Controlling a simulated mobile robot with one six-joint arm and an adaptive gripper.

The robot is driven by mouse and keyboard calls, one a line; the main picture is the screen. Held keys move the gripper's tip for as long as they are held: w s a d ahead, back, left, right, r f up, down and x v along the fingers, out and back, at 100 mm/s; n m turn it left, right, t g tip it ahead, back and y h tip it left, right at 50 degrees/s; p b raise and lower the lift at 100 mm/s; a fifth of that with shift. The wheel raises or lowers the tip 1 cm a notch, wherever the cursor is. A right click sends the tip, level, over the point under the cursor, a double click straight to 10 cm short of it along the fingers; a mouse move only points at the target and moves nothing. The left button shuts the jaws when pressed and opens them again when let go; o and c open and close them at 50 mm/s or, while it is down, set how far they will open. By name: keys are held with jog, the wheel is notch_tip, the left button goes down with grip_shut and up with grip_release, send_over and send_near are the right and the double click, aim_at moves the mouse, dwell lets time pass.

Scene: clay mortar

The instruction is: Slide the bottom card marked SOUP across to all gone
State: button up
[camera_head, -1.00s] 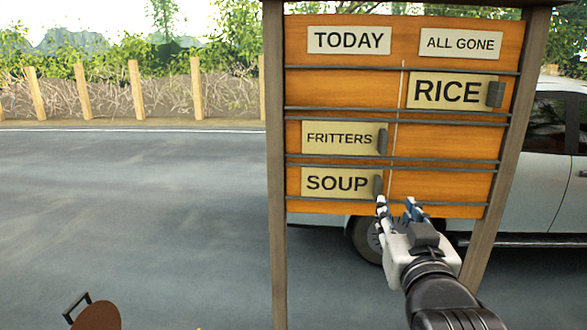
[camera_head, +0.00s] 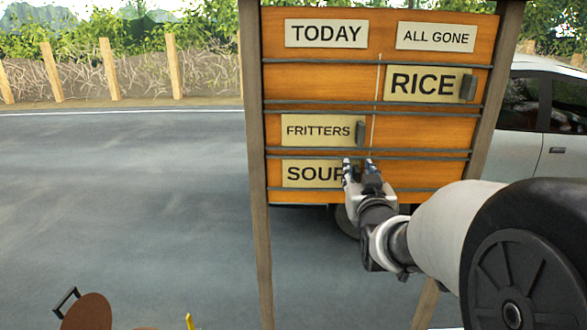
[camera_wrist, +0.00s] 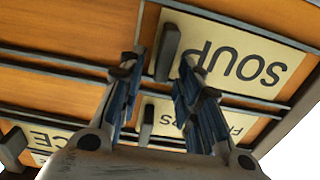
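The SOUP card (camera_head: 312,173) is a cream plate in the bottom row of the orange board (camera_head: 425,170), on the left, TODAY side. In the wrist view the SOUP card (camera_wrist: 235,60) shows upside down, with its dark upright handle (camera_wrist: 168,52) clear. My gripper (camera_head: 358,163) is at the card's right end and hides the handle and the letter P in the head view. In the wrist view my gripper (camera_wrist: 162,62) is open, with the handle appearing between its fingertips. I cannot tell whether either finger touches it. The ALL GONE label (camera_head: 436,37) heads the right column.
The FRITTERS card (camera_head: 320,131) with its handle (camera_head: 360,133) sits one row above, on the left. The RICE card (camera_head: 420,84) is on the right. Dark rails (camera_head: 420,151) edge the rows. The bottom row's right side looks bare. A brown stool (camera_head: 87,312) stands lower left.

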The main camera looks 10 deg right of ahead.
jog(key=shift+c, duration=0.2)
grip_shut()
dwell(0.6)
